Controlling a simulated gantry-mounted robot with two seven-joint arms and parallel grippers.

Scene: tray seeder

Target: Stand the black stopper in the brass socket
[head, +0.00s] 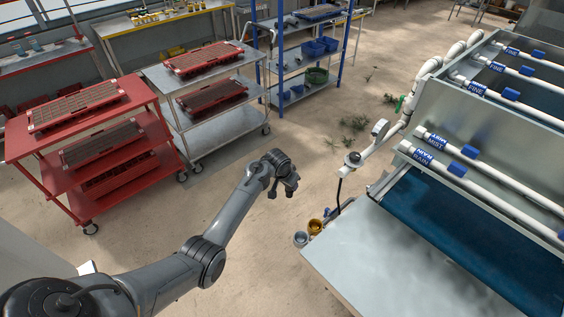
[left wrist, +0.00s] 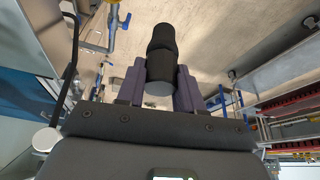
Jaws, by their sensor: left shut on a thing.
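My left gripper (head: 284,190) hangs in the open space left of the grey bench in the head view. In the left wrist view my left gripper (left wrist: 158,88) is shut on the black stopper (left wrist: 162,52), a dark stepped cylinder with a pale end face, which juts out past the fingers. The stopper cannot be told apart from the dark gripper in the head view. The brass socket (head: 315,226) is a small gold cup at the bench's left edge, below and right of the gripper and apart from it. My right gripper is not seen.
A grey socket (head: 300,239) sits beside the brass one. A red cart (head: 150,125) and a grey cart (head: 225,125) stand left. The floor between is clear.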

